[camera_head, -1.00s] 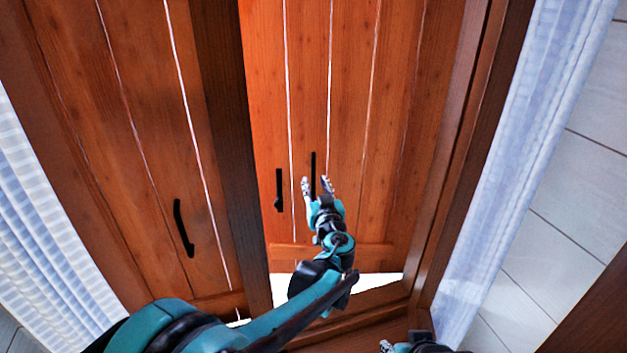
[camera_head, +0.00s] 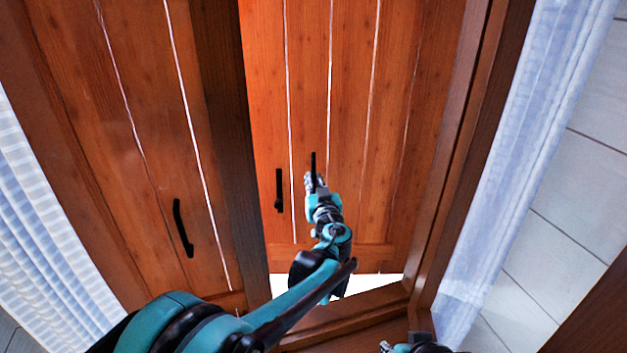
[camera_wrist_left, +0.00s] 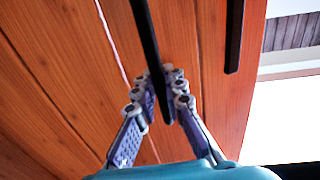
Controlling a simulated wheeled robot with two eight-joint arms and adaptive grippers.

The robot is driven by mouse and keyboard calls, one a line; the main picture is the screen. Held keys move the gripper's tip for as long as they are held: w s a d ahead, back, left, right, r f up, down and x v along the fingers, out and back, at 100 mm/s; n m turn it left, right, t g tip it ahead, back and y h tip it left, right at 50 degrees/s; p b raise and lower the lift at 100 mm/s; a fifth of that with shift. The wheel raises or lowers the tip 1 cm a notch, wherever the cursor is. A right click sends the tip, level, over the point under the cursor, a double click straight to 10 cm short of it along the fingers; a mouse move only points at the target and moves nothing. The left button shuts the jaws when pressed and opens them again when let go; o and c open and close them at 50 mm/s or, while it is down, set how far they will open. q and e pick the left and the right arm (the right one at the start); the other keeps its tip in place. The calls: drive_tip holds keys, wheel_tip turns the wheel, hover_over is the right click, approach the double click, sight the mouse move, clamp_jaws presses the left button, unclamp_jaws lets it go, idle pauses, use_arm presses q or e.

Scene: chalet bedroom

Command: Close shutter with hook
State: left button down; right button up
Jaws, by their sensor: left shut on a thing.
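Two orange-brown plank shutter panels fill the middle of the head view: the left panel (camera_head: 75,130) and the right panel (camera_head: 395,130). A thin black bar (camera_head: 313,160) runs up the right panel. My left gripper (camera_head: 313,182) is shut on its lower part. In the left wrist view the fingers (camera_wrist_left: 163,92) close on this bar (camera_wrist_left: 146,30). I cannot tell whether the bar is the hook or a handle. Another black bar (camera_head: 279,190) is just left of it, apart from the gripper. My right gripper (camera_head: 405,347) shows only partly at the bottom edge.
The left panel carries a black handle (camera_head: 179,228). A dark upright post (camera_head: 225,130) stands between the panels. A wooden frame (camera_head: 465,130) borders the right side. Light curtains hang at the left (camera_head: 35,220) and right (camera_head: 520,150). A bright gap shows below the right panel.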

use_arm(q)
drive_tip(key=s+d+n+g+y, duration=0.1)
drive_tip(key=s+d+n+y, duration=0.1)
drive_tip(key=s, duration=0.9)
drive_tip(key=shift+d+f+n+y, duration=0.15)
drive_tip(key=shift+d+n+y, duration=0.15)
drive_tip(key=shift+d+y, duration=0.65)
drive_tip(key=shift+s+a, duration=0.1)
drive_tip(key=c, duration=1.6)
unclamp_jaws()
drive_tip(key=shift+s, duration=0.2)
drive_tip(key=shift+w, duration=0.15)
